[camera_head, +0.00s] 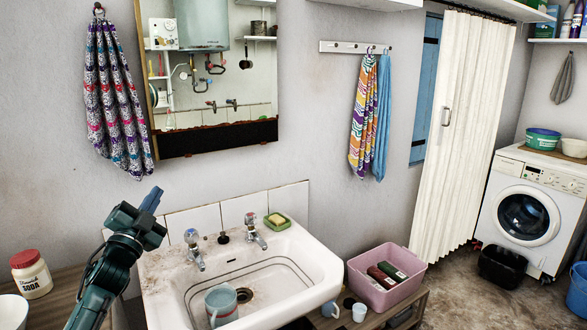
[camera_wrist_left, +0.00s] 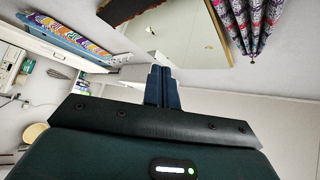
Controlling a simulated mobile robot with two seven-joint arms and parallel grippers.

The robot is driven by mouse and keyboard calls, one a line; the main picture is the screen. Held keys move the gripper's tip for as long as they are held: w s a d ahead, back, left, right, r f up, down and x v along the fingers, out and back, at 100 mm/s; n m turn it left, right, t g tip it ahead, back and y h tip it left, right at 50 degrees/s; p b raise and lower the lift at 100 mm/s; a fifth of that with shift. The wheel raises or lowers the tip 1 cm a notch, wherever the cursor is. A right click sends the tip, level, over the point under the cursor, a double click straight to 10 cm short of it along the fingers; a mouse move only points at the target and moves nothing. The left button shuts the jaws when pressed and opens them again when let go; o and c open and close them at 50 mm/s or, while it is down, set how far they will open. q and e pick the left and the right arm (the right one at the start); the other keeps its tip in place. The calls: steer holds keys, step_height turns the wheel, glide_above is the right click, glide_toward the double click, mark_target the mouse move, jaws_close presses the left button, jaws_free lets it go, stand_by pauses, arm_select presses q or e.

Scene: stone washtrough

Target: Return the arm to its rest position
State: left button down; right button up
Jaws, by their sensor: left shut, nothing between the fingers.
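My left arm comes up from the lower left in the head view. Its left gripper (camera_head: 152,200) points up and to the right, in front of the wall above the left rim of the sink. In the left wrist view the two blue fingers of the left gripper (camera_wrist_left: 161,75) are together, with nothing between them. My right gripper is not in either view.
A white sink (camera_head: 318,262) holds a mug (camera_head: 221,304). A jar with a red lid (camera_head: 31,275) stands left of my arm. A mirror (camera_head: 215,75) and a patterned towel (camera_head: 113,100) hang above. A pink basket (camera_head: 386,279) is right of the sink.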

arm_select(q)
steer(key=w+a+f+n+g+y, duration=0.2)
steer(key=a+f+n+g+y, duration=0.35)
steer(key=f+n, duration=0.4)
steer(key=s+d+f+g+h, duration=0.2)
steer(key=s+d+f, duration=0.65)
steer(key=f, duration=0.35)
steer(key=s+d+f+g+h, duration=0.1)
steer(key=s+d+f, duration=0.3)
steer(key=s, duration=0.6)
steer(key=s+d+f+g+h, duration=0.1)
steer(key=s+d+f, duration=0.4)
steer(key=s, duration=0.6)
steer(key=s+d+f+g+h, duration=0.1)
steer(key=s+d+f, duration=0.3)
steer(key=s, duration=0.6)
steer(key=shift+s+d+f+g+h, duration=0.25)
steer(key=shift+s+d+g+h, duration=0.15)
steer(key=shift+g, duration=0.25)
steer(key=c, duration=2.2)
jaws_free()
steer(key=shift+w, duration=0.1)
